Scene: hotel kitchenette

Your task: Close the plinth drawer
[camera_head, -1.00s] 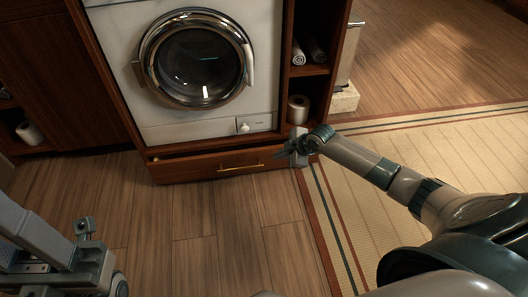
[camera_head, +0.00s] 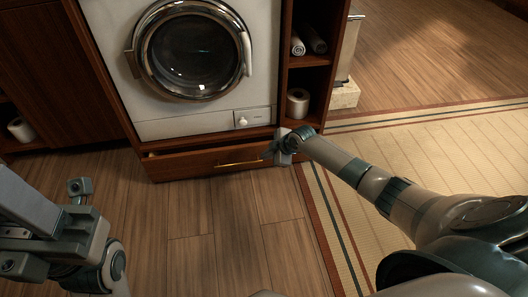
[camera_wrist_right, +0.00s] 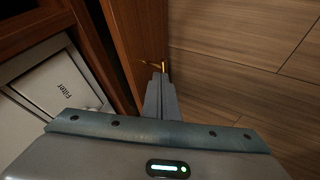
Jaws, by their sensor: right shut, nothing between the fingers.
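The plinth drawer (camera_head: 190,165) is a low reddish-brown wooden front under the washing machine. It stands a little open, with a narrow gap along its top edge. Its brass bar handle (camera_head: 238,164) is on the front. My right gripper (camera_head: 268,152) is shut and empty at the right part of the drawer, close to the handle's right end. In the right wrist view, the shut fingers (camera_wrist_right: 161,88) point along the drawer front (camera_wrist_right: 140,45) toward the handle (camera_wrist_right: 158,65); I cannot tell whether they touch. My left arm is at lower left, its finger opening unclear.
The white washing machine (camera_head: 205,75) sits above the drawer. Open shelves with a paper roll (camera_head: 298,103) and rolled towels stand to its right. The wooden floor (camera_head: 215,225) before the drawer is clear. A woven rug (camera_head: 440,150) lies at right.

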